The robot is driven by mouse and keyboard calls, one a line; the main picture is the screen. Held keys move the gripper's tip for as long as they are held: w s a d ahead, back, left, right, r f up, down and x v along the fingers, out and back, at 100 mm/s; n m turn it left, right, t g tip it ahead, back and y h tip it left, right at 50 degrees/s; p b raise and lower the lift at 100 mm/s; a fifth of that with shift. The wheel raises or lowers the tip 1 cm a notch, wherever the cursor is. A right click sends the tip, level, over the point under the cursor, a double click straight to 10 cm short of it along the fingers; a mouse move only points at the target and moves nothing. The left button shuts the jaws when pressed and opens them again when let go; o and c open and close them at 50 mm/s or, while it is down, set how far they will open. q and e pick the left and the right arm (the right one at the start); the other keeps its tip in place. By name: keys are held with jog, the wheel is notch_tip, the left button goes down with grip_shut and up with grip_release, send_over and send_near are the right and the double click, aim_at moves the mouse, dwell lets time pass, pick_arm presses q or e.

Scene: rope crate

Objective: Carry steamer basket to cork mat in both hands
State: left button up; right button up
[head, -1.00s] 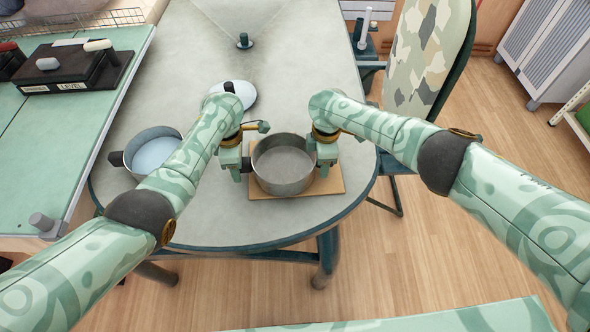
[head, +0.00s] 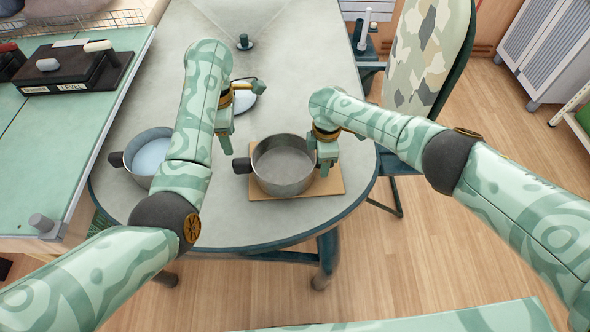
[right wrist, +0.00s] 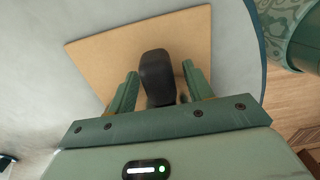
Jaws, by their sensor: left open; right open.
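The steamer basket (head: 284,182), a round grey metal pot with dark side handles, sits upright on the tan cork mat (head: 325,185). Its left handle (head: 242,165) is bare. My left gripper (head: 226,145) is open and empty, above and left of that handle, apart from the basket. My right gripper (head: 326,165) is at the basket's right side. In the right wrist view, its open fingers stand either side of a dark handle (right wrist: 157,78), with the cork mat (right wrist: 105,55) beyond. I cannot tell whether the fingers touch the handle.
A second pot (head: 150,152) with a pale blue inside stands on the left of the table, partly behind my left arm. A pale round lid (head: 246,87) lies behind my left gripper. The table front is clear.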

jog(key=r, duration=1.1)
jog(key=shift+w, duration=0.2)
jog(key=shift+s+f, duration=0.1)
